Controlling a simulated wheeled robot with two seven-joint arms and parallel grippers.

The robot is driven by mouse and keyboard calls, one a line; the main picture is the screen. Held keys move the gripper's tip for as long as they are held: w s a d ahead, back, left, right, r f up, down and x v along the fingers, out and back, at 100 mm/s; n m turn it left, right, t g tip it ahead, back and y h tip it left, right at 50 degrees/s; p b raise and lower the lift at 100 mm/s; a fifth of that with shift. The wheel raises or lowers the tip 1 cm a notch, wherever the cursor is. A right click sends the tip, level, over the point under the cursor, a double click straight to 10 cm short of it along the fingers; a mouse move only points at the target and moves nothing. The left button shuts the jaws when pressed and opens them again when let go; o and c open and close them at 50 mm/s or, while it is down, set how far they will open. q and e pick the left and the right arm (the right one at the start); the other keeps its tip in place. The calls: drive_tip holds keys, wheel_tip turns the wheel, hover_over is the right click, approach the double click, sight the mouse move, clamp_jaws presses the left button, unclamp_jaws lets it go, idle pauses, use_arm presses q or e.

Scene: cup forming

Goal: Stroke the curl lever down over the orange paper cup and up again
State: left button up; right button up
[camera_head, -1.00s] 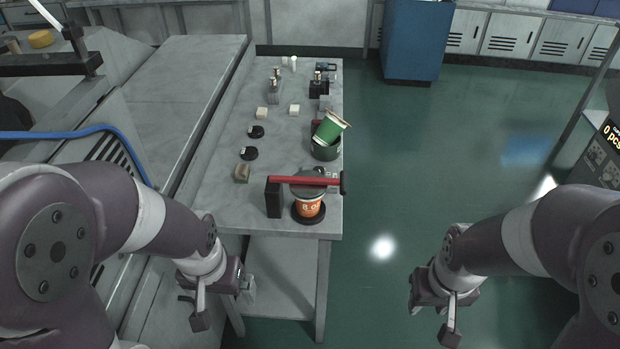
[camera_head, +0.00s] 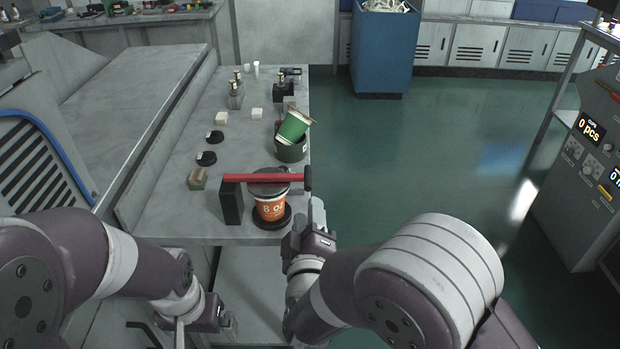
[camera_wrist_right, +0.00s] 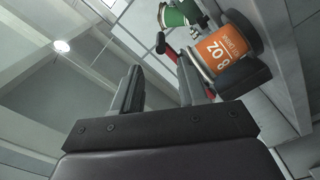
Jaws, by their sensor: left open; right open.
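The orange paper cup (camera_head: 270,207) stands upright on a round black base near the table's front right corner, under a grey disc (camera_head: 268,188). The red curl lever (camera_head: 262,178) lies level above it, from a black post (camera_head: 231,203) on the left to a dark knob (camera_head: 308,177) at the right end. The orange cup also shows in the right wrist view (camera_wrist_right: 222,52). My right gripper (camera_head: 310,215) is open, just in front of and below the knob, beyond the table edge. My left gripper (camera_head: 228,322) is low at the table's front; its fingers are partly hidden.
A green paper cup (camera_head: 294,126) leans tilted in a dark green holder (camera_head: 291,150) behind the lever. Small blocks, black discs and bottles stand further back on the grey table (camera_head: 165,205). Open floor lies to the right, with a counter panel (camera_head: 590,130) beyond.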

sight(308, 165)
drive_tip(key=w, duration=1.2)
clamp_jaws()
